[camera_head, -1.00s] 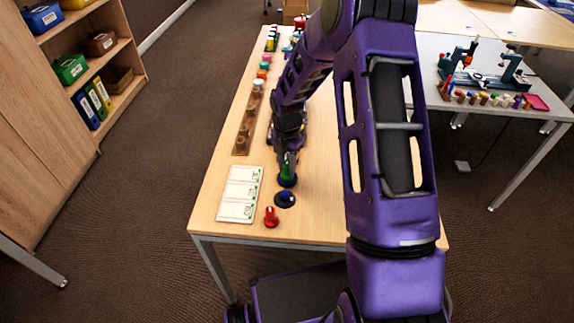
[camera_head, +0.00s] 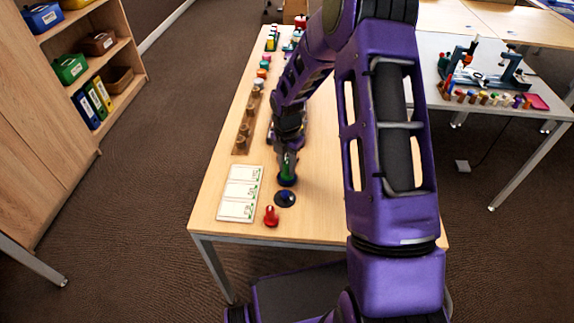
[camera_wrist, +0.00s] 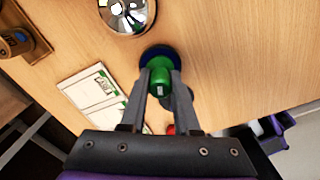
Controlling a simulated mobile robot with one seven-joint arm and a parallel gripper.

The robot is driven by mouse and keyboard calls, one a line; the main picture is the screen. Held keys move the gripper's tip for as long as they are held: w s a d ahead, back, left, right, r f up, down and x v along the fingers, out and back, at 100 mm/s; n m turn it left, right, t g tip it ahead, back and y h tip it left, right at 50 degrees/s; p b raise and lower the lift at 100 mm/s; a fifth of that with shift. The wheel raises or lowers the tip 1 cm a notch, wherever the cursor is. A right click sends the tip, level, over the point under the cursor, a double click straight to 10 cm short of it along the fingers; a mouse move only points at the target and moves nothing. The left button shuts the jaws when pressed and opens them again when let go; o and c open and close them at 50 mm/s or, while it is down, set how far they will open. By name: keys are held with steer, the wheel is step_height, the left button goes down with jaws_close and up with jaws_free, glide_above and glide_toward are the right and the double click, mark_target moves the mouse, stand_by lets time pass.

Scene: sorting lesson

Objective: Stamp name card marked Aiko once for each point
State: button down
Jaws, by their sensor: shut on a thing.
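My gripper (camera_wrist: 160,82) is shut on a green stamp (camera_wrist: 160,72), which it holds upright. A round dark blue piece (camera_wrist: 155,52) shows beneath the green stamp; I cannot tell whether the two touch. In the head view the green stamp (camera_head: 287,170) is right of the white name cards (camera_head: 240,193), which lie in a column on the table. The cards also show in the wrist view (camera_wrist: 95,88), with green marks; the names are too small to read. A second dark blue disc (camera_head: 285,199) lies nearer the table's front edge. A red stamp (camera_head: 271,216) stands beside it.
A wooden rack (camera_head: 242,142) with pegs or stamps stands beyond the cards on the table's left side. A shiny dome (camera_wrist: 127,14) is close to the held stamp. Several coloured items line the table's far left. The table (camera_head: 320,225) has bare wood at its front right.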

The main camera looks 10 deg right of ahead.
step_height(320, 180, up, 5)
steer(key=p, duration=0.3)
steer(key=shift+f+p, duration=0.1)
steer(key=shift+p, duration=0.3)
steer(key=shift+r, duration=1.1)
